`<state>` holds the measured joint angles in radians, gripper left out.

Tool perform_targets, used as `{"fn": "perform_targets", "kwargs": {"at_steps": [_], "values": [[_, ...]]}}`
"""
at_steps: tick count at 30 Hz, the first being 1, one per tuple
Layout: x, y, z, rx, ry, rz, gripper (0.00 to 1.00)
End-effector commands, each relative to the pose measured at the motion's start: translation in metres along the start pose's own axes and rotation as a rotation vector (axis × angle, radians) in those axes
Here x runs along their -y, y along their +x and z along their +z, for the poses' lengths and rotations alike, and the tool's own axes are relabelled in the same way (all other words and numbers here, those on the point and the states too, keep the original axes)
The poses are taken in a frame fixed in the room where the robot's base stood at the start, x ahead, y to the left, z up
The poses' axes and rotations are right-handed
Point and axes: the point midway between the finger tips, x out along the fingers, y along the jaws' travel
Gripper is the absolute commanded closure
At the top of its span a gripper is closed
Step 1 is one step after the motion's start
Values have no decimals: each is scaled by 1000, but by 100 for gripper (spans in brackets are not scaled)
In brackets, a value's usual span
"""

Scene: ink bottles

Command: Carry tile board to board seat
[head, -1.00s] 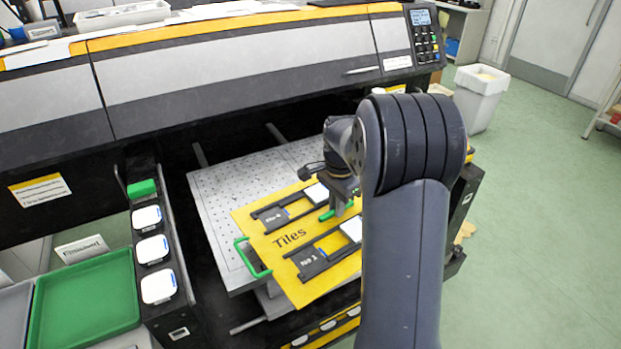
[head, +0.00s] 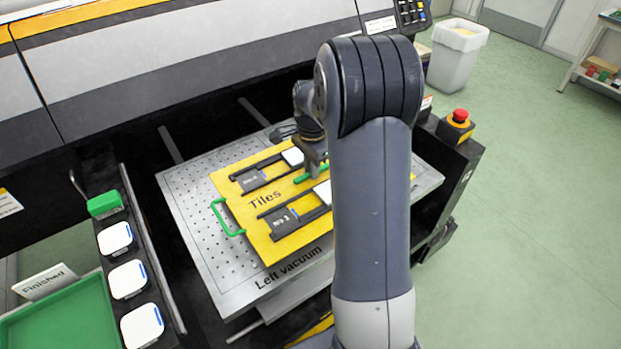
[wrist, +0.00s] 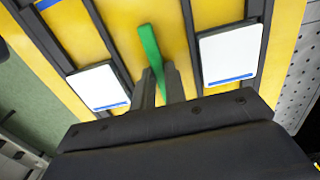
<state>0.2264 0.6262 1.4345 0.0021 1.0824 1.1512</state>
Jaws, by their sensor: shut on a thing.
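The yellow tile board (head: 238,207), marked "Tiles", is over the grey perforated plate marked "Left vacuum" (head: 190,215). Whether it touches the plate I cannot tell. It bears dark slotted holders with white tiles (head: 292,157) and has a green side handle (head: 226,218). My gripper (wrist: 160,88) is shut on the board's green middle handle (wrist: 150,50). In the wrist view white tiles (wrist: 98,87) (wrist: 229,55) lie on both sides of it. My arm hides the board's right part in the head view. No separate board seat is identifiable.
The large printer body (head: 180,60) stands behind the plate. A rail with several white tiles (head: 127,279) and a green block (head: 105,204) is at left, beside a green "Finished" tray (head: 70,315). A red stop button (head: 460,115) is at right. Open floor lies right.

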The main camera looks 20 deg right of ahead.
Motion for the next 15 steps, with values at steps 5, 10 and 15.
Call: {"fn": "perform_targets", "kwargs": {"at_steps": [5,10,15], "values": [[0,14,0,0,0,0,100],[0,38,0,1,-1,1,100],[1,45,0,-1,-1,-3,100]]}}
